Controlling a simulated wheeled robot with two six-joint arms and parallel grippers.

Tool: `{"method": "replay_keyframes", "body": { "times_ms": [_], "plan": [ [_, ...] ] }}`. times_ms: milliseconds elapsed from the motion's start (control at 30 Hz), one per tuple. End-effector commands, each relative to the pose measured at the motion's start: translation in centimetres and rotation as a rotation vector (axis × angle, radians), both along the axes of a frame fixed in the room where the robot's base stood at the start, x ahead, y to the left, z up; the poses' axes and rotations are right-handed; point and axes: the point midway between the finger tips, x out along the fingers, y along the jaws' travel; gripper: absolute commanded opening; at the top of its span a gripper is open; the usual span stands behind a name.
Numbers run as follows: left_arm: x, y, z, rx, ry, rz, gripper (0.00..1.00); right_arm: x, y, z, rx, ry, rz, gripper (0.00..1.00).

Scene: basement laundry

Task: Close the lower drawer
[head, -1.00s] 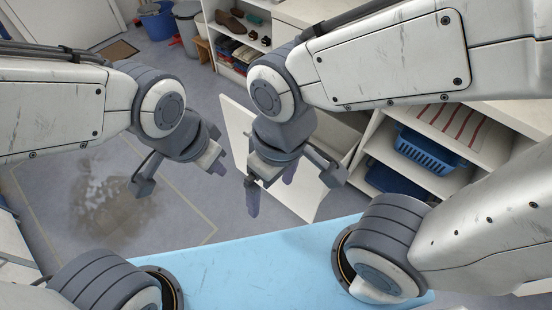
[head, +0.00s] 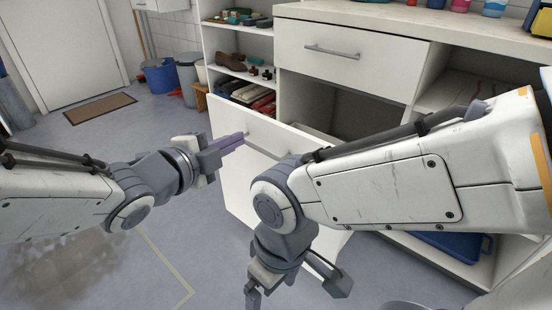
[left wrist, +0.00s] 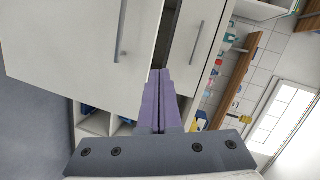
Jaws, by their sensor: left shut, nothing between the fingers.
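The lower drawer (head: 232,178) stands pulled out of the white cabinet, its front facing left. Its bar handle (head: 262,147) is partly behind my right arm; the drawer front (left wrist: 85,50) and handle (left wrist: 122,25) also show in the left wrist view. My left gripper (head: 238,140) is shut and empty, its purple fingers together. Its tips overlap the upper part of the drawer front in the head view; I cannot tell whether they touch it. My right gripper (head: 268,292) points down at the bottom of the head view, its fingers apart and the tips cut off.
The upper drawer (head: 350,50) is closed, under a countertop (head: 400,18). Open shelves (head: 240,45) with shoes stand behind. A blue bin (head: 455,243) sits on a low shelf at right. My right arm hides part of the cabinet.

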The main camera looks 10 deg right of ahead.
Motion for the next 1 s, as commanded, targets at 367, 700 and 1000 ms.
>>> {"method": "replay_keyframes", "body": {
  "times_ms": [367, 700, 1000],
  "plan": [
    [-1.6, -1.6, -6.8, 0.024, -0.325, -0.213, 0.00, 0.0, 0.0, -10.9, 0.000, 0.000, 0.000, 0.96],
    [-1.1, -2.8, -6.0, 0.020, -0.355, -0.242, 0.00, 0.0, 0.0, -8.8, 0.001, -0.001, 0.000, 0.96],
    [0.8, -5.4, -6.0, 0.022, -0.352, -0.240, 0.00, 0.0, 0.0, -4.2, 0.001, -0.001, 0.000, 0.96]
  ]
}}
